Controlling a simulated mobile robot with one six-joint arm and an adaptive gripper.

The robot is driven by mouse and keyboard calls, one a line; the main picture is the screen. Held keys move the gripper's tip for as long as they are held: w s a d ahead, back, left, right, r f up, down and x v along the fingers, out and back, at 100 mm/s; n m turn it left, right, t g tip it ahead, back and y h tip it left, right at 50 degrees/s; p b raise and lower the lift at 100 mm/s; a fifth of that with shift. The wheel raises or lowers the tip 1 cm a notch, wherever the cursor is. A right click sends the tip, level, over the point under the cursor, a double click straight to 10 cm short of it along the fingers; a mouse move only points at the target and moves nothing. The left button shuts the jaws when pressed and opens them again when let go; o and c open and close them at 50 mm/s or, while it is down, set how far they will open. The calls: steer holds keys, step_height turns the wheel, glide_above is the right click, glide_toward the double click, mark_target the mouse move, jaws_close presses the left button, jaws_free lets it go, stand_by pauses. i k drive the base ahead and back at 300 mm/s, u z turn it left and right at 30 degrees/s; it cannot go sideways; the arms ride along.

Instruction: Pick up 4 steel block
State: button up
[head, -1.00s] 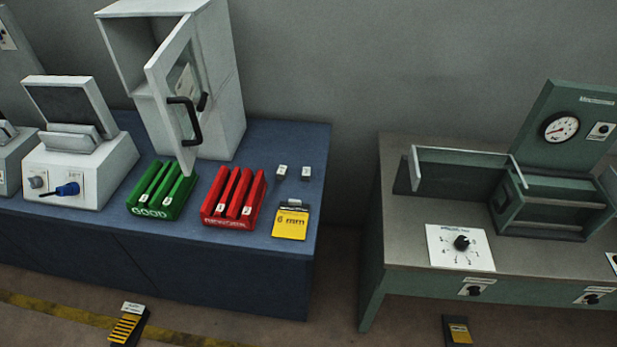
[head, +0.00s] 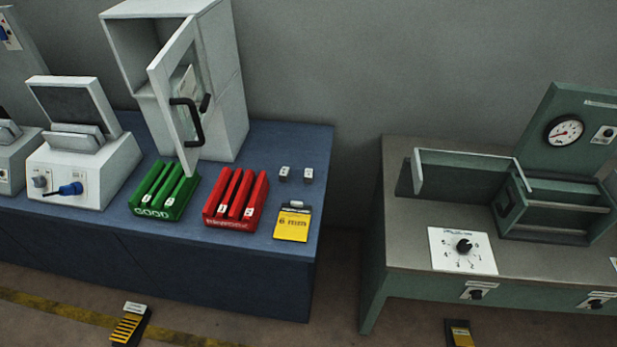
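Two small steel-grey blocks with white labels stand on the blue bench, behind the yellow card. The left block (head: 284,173) and the right block (head: 307,176) stand a little apart, side by side. Their label markings are too small to read, so I cannot tell which is block 4. My gripper is not in the head view, and nothing is seen touching the blocks.
A green GOOD rack (head: 164,190) and a red rack (head: 236,198) stand left of the blocks. A green machine bench (head: 400,225) stands right, across a gap.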

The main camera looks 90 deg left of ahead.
mark_target(308, 172)
steer(key=k, duration=2.35)
steer(key=u, duration=1.65)
steer(key=i, duration=0.4)
steer(key=z, duration=0.2)
